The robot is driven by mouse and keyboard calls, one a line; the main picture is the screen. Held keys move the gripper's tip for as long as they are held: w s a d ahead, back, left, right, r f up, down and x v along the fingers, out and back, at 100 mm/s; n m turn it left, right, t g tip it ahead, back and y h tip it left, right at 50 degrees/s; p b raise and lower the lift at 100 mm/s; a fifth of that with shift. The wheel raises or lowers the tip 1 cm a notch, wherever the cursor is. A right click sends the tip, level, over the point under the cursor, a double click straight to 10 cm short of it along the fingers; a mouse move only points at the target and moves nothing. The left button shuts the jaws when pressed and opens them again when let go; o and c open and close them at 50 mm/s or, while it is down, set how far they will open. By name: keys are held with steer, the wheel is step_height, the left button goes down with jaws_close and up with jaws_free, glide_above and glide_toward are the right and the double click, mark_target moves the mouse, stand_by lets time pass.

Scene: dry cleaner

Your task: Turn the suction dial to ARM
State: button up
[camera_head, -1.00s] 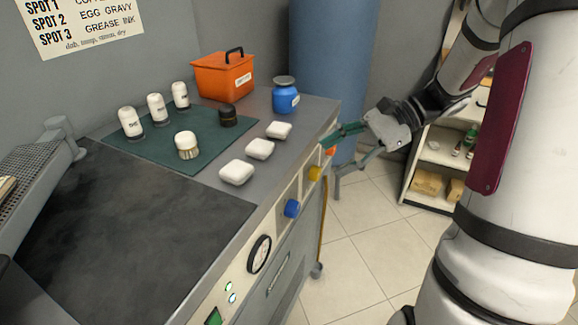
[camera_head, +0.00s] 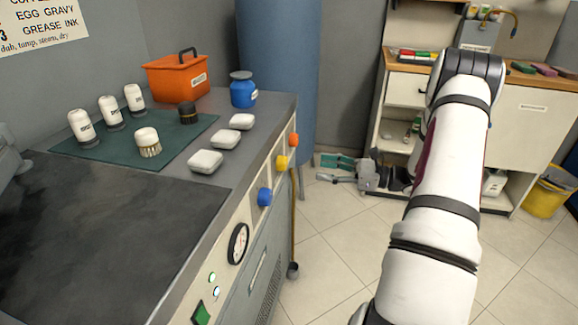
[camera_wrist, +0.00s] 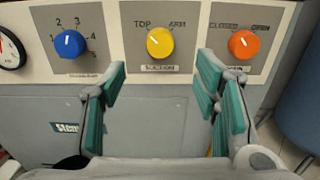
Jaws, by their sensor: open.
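The yellow suction dial (camera_wrist: 160,42) is in the middle of the wrist view, between the labels TOP and ARM. Its white mark points up and left, toward TOP. In the head view the yellow dial (camera_head: 281,162) sits on the console's front panel. My gripper (camera_wrist: 163,78) is open and empty, its green-padded fingers below and to either side of the yellow dial, apart from it. In the head view my gripper (camera_head: 336,170) is out in front of the panel, to the right of the dials.
A blue numbered dial (camera_wrist: 69,43) is left of the yellow one, and an orange dial (camera_wrist: 243,44) marked CLOSED and OPEN is right. A gauge (camera_head: 238,243) is farther along the panel. A blue cylinder (camera_head: 278,60) stands behind the console. Open floor (camera_head: 335,245) lies beside it.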

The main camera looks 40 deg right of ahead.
mark_target(286, 163)
steer(key=b+x, duration=0.1)
steer(key=x, duration=0.9)
steer(key=shift+w+a, duration=0.2)
steer(key=shift+w, duration=0.05)
steer(key=shift+c, duration=0.2)
steer(key=c, duration=1.1)
